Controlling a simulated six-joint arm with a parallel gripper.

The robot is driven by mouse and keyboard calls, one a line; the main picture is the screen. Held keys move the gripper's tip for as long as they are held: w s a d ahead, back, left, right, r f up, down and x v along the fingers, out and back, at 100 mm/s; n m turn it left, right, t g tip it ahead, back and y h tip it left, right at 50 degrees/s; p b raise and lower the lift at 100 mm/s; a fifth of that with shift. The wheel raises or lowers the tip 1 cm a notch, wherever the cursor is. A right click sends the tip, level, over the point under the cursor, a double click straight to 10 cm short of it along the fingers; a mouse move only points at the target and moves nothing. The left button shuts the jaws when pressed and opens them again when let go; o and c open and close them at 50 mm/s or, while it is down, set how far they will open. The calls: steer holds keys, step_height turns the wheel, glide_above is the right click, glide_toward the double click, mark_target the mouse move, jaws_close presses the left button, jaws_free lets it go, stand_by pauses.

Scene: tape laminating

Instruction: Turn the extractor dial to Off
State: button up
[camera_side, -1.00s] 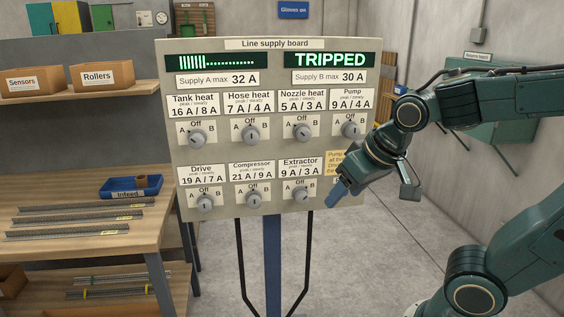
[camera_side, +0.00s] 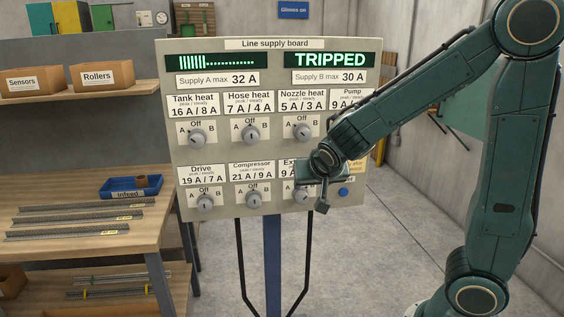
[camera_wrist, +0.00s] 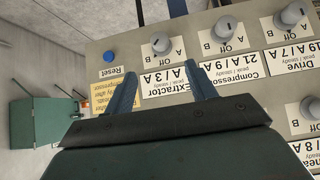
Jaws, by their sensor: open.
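The extractor dial (camera_wrist: 161,43) is a grey round knob on the line supply board (camera_side: 224,212), with A, Off and B marks around it. In the wrist view it appears upside down, just beyond my open fingers and roughly centred between them. My gripper (camera_wrist: 160,88) is open and empty; its blue fingers lie over the lower Extractor label area in the picture, apart from the knob. In the side view my gripper (camera_side: 320,180) covers much of the Extractor label. The extractor dial (camera_side: 301,197) is partly hidden there, and its exact setting is hard to tell.
A blue Reset button (camera_side: 343,192) sits right of the extractor dial, and the compressor dial (camera_side: 254,199) sits left. The Supply B display (camera_side: 330,60) reads TRIPPED. The Supply A display (camera_side: 216,62) shows a partial bar. A workbench (camera_side: 75,190) stands at left.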

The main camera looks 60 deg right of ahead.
mark_target(303, 197)
steer(key=shift+d+f, duration=0.1)
steer(key=shift+x, duration=6.75)
steer(key=c, duration=1)
